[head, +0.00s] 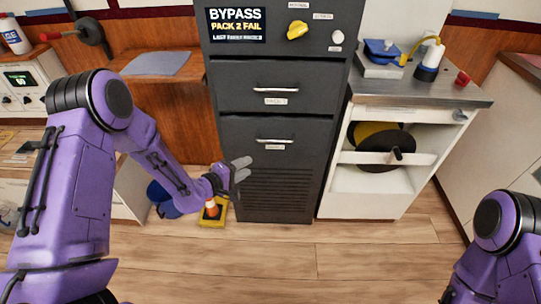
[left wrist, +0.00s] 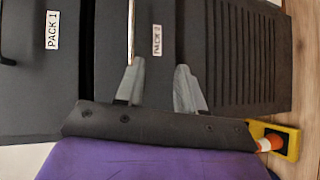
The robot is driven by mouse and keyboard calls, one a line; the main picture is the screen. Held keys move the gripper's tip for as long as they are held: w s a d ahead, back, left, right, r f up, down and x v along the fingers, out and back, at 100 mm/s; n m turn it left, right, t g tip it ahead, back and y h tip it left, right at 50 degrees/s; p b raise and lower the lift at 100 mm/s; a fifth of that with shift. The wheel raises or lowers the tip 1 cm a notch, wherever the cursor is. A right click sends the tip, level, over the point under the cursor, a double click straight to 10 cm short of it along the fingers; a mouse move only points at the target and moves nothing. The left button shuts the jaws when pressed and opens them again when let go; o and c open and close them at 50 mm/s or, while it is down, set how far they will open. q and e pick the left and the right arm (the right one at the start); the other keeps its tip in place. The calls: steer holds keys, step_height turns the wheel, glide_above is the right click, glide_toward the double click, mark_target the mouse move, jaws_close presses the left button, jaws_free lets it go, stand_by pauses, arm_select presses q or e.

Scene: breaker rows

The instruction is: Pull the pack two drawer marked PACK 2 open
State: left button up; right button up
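The dark grey cabinet's lower drawer (head: 300,130), labelled PACK 2 (left wrist: 157,40), looks closed, its front level with the drawer above. Its silver handle (head: 275,141) runs across the front above the label; it also shows in the left wrist view (left wrist: 131,30). My left gripper (head: 246,168) is in front of the cabinet, below and left of this handle. Its two grey fingers (left wrist: 160,66) stand apart with nothing between them. One fingertip lines up with the handle's near end in the wrist view; I cannot tell whether they touch. My right gripper is out of view.
The drawer labelled PACK 1 (head: 285,82) sits above, closed. A yellow tray with an orange cone (head: 211,209) stands on the floor beside the cabinet. A white cart (head: 365,194) stands close on the right. The floor in front (head: 300,260) is clear.

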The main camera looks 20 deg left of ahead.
mark_target(272, 142)
arm_select(q)
steer(key=shift+t+h, duration=0.3)
steer(key=shift+h, duration=0.6)
steer(key=w+d, duration=0.1)
steer(key=w, duration=0.3)
steer(key=w+d+r, duration=0.1)
steer(key=w+d, duration=0.1)
steer(key=w, duration=0.1)
steer(key=w+d+b, duration=0.1)
steer(key=w+d, duration=0.1)
steer(key=w, duration=0.2)
steer(key=shift+w+r, duration=0.3)
steer(key=shift+r, duration=0.05)
jaws_close()
